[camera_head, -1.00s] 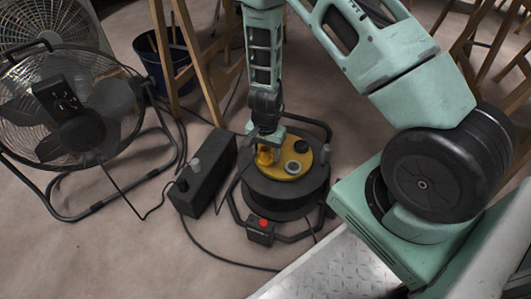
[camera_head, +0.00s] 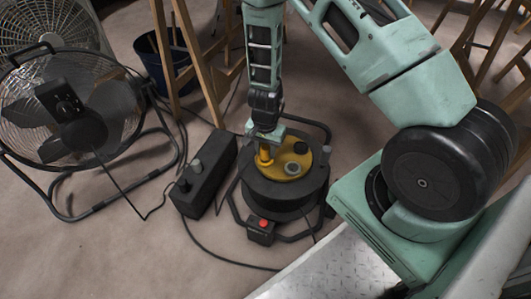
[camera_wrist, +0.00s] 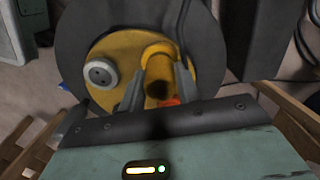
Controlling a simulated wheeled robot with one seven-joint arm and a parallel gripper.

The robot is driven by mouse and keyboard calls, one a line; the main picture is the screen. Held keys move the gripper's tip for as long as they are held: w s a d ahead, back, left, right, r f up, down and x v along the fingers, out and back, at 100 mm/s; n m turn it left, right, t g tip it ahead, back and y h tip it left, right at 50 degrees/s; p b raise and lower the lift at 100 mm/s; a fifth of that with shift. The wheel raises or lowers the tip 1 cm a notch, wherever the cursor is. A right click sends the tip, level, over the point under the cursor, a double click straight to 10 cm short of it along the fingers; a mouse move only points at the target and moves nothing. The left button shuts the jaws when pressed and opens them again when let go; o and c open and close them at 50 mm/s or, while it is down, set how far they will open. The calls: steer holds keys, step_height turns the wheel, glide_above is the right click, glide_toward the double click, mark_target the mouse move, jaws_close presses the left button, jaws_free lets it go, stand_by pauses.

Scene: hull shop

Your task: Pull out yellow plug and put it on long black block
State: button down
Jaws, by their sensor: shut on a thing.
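The yellow plug (camera_head: 265,154) is upright at the left side of the yellow disc (camera_head: 289,173) on top of a black cable reel. My gripper (camera_head: 265,139) points down and is shut on the plug. In the wrist view the yellow plug (camera_wrist: 157,62) sits between the two dark fingers of my gripper (camera_wrist: 160,78). I cannot tell whether its lower end is still in its socket. The long black block (camera_head: 214,172) lies on the floor left of the reel, with a grey plug and a black plug on its top.
The reel (camera_head: 285,198) has a black frame and a red-buttoned box (camera_head: 261,230) in front. A fan (camera_head: 75,125) stands at left, and a blue bucket (camera_head: 163,65) and wooden trestle legs (camera_head: 198,65) behind. Cables run across the floor around the block.

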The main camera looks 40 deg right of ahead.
mark_target(265, 147)
steer(key=shift+r+p, duration=2.15)
steer(key=shift+r, duration=0.15)
